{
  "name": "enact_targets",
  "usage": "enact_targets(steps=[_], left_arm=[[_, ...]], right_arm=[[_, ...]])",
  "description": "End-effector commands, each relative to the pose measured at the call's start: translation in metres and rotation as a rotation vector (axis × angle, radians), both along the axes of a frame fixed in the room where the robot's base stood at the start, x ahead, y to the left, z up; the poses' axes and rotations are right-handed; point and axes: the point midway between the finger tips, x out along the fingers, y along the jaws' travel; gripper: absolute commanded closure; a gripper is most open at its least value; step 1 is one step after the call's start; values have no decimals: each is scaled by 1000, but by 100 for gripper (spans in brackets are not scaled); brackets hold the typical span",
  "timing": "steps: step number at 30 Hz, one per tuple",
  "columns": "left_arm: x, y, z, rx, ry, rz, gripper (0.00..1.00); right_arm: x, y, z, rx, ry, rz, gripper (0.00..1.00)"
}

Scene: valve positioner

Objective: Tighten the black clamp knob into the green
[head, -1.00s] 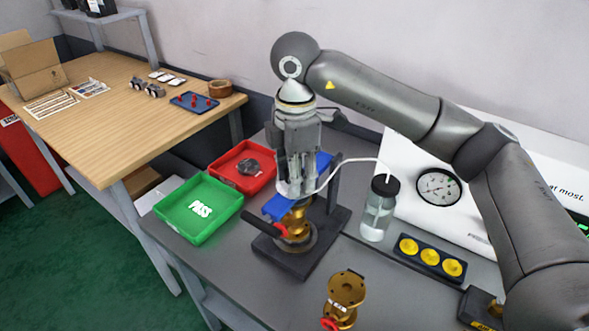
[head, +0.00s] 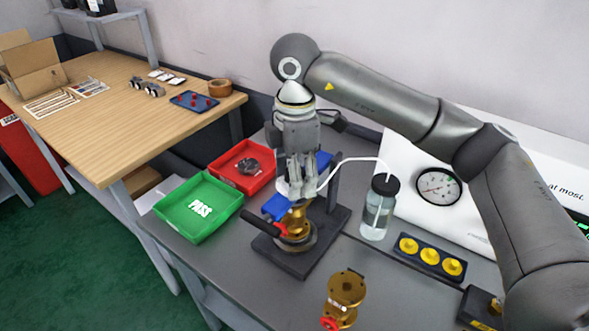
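My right gripper (head: 297,188) points straight down over the test stand (head: 318,245), at the top of the clamp there. Its fingers hide whatever is between them, so I cannot make out the black clamp knob or whether they are shut on it. A brass valve (head: 298,222) sits in the stand below the fingers, with a black-and-red lever (head: 264,224) at its left and blue parts (head: 276,207) beside it. A round white dial gauge (head: 438,187) on the white panel has a small green mark at its right edge. My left gripper is not in view.
A green PASS tray (head: 180,228) and a red tray (head: 225,175) stand left of the stand. A clear bottle (head: 378,215) with a white tube is to its right, near a holder with yellow caps (head: 430,275). Another brass valve (head: 343,300) stands in front.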

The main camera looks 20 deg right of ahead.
Motion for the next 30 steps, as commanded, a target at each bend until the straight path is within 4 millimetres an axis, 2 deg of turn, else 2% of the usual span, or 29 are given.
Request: enact_targets(steps=[4,7,30], left_arm=[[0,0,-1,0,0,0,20],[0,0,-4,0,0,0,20],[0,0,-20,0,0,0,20]], right_arm=[[0,0,0,0,-1,22,45],[0,0,-1,0,-1,108,45],[1,0,1,2,-2,1047,45]])
